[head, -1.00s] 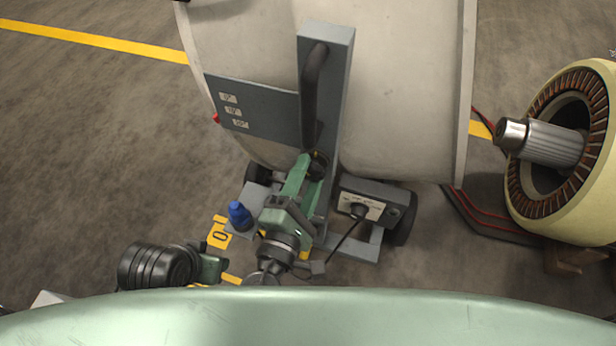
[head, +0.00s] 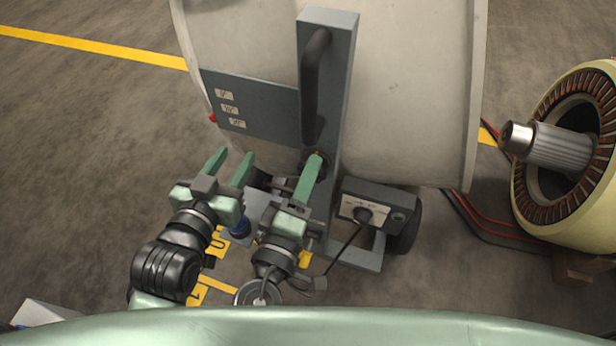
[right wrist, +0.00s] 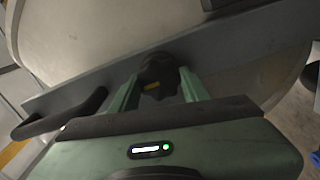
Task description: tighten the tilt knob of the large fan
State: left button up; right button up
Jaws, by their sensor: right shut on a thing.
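The large fan (head: 410,90) is a big pale drum with a grey upright (head: 338,75) and a black handle. Its tilt knob is dark and lobed with a yellow mark; it shows in the right wrist view (right wrist: 158,70). My right gripper (head: 313,166) is shut on this knob, one finger on each side in the right wrist view. In the head view the fingers mostly hide the knob. My left gripper (head: 230,164) is open and empty, fingers apart, left of the right gripper and below the angle plate (head: 262,112).
A grey control box (head: 372,207) with a dial sits at the fan's base, right of my right gripper. A cream motor-like rotor unit (head: 570,222) stands at the right. Floor at the left is clear.

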pick_arm(q)
jog(key=shift+w+d+r, duration=0.1)
jog(key=shift+r, duration=0.15)
pick_arm(e)
jog(key=shift+f, duration=0.1)
jog(key=o, duration=1.4)
jog(key=shift+c, duration=0.2)
jog(key=shift+s, duration=0.15)
pick_arm(q)
jog(key=f, duration=0.1)
jog(key=s+f+g, duration=0.1)
jog(key=s+a+f+g+p, duration=0.1)
jog(key=f, duration=0.1)
jog(key=shift+y, duration=0.3)
pick_arm(e)
jog(key=v, duration=0.7)
jog(key=shift+s, duration=0.3)
jog(key=shift+a, duration=0.1)
